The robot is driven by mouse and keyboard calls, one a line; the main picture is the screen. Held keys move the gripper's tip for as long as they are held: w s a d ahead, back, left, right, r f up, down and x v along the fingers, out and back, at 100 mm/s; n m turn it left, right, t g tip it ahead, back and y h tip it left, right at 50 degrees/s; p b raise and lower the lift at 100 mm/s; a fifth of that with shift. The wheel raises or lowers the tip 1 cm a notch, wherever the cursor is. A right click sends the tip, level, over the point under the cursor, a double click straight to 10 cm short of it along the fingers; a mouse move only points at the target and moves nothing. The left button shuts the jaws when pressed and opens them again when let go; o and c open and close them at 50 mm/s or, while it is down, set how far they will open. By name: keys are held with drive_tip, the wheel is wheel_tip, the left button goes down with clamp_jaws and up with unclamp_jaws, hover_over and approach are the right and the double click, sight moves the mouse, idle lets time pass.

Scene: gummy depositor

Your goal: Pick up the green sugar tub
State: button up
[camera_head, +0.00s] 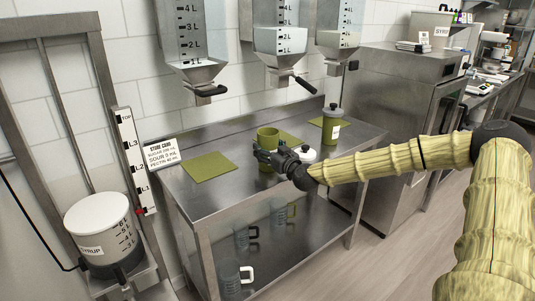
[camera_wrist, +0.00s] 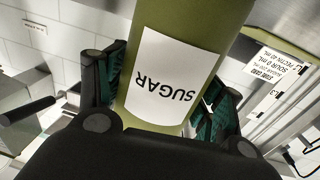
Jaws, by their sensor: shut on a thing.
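The green sugar tub (camera_head: 268,133) is at the middle of the steel table in the head view, and it looks upright. In the wrist view the tub (camera_wrist: 200,20) fills the space between the fingers, with its white SUGAR label (camera_wrist: 172,80) facing the camera. My gripper (camera_head: 266,155) is shut around the tub's side. The gripper (camera_wrist: 160,100) has one dark finger on each side of the tub. The gripper hides part of the tub, and I cannot tell whether its base touches the table.
The steel table (camera_head: 215,196) has a bare green mat (camera_head: 208,167) at left. A lidded container (camera_head: 332,124) stands on another mat at right. A white lid (camera_head: 306,153) is beside my gripper. Hoppers (camera_head: 278,42) hang above. Clear jugs (camera_head: 241,238) stand on the lower shelf.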

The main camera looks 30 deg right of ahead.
sight(270, 139)
drive_tip(key=shift+r, duration=0.2)
drive_tip(key=shift+r, duration=1.55)
drive_tip(key=shift+s+d+r, duration=0.15)
drive_tip(key=shift+s+d, duration=0.05)
drive_tip(key=shift+s, duration=0.1)
drive_tip(key=s+d+p, duration=0.2)
drive_tip(key=s+p, duration=0.1)
drive_tip(key=s, duration=0.4)
drive_tip(key=s+d+r+p, duration=0.1)
drive_tip(key=s+d+p, duration=0.2)
drive_tip(key=s, duration=0.4)
drive_tip(key=shift+s+r+p, duration=0.15)
drive_tip(key=shift+s+p, duration=0.1)
drive_tip(key=shift+p, duration=0.5)
drive_tip(key=shift+a, duration=0.1)
